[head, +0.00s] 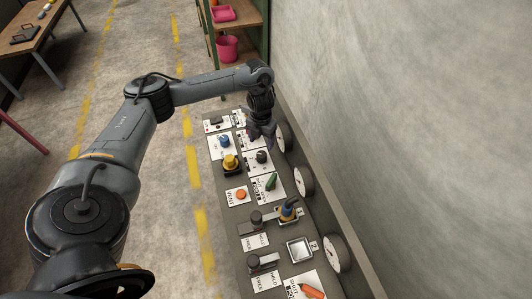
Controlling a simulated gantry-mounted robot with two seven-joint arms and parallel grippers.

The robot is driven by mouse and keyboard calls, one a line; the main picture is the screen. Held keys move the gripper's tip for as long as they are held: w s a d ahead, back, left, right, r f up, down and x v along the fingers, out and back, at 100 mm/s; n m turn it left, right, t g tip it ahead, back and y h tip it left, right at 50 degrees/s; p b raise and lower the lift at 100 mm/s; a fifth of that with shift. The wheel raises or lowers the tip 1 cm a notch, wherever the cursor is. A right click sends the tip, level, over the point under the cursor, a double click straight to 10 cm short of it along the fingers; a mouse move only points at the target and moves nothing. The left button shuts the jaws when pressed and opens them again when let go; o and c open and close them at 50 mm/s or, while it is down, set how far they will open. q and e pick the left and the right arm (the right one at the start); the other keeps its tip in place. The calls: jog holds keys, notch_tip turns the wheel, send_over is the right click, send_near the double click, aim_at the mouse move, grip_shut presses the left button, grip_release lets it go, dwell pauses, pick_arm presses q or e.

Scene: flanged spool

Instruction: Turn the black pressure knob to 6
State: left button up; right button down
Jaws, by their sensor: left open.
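A black knob (262,157) sits on a white dial plate on the grey panel (222,178), near its wall side. Its markings and pointer are too small to read. My left gripper (254,136) points down over the far part of the panel, just beyond this knob. It is open, and its fingers are dark and small in the view. I cannot tell whether they touch anything. My own arm hides part of the panel's far end. My right gripper is not in view.
A blue knob (225,141), a yellow knob (231,163), an orange button (240,194) and a green handle (271,182) are nearby. Round gauges (304,181) line the wall side. Levers (262,261) and a red-orange handle (312,292) stand nearer. Open floor lies left.

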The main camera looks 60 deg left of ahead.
aim_at(261, 155)
pick_arm(q)
jog(key=f+b, duration=0.1)
jog(key=f, duration=0.1)
jog(key=f+b, duration=0.1)
jog(key=f, duration=0.2)
jog(key=f+b, duration=0.2)
jog(key=f, duration=0.1)
jog(key=shift+s+d+f, duration=0.1)
jog(key=shift+s+f, duration=0.05)
jog(key=shift+s, duration=0.1)
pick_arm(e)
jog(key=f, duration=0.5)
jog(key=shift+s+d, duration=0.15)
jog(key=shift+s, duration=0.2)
pick_arm(q)
jog(key=shift+f+b, duration=0.3)
jog(key=shift+f, duration=0.4)
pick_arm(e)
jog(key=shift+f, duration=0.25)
pick_arm(q)
jog(key=shift+c, duration=0.3)
jog(key=c, duration=1)
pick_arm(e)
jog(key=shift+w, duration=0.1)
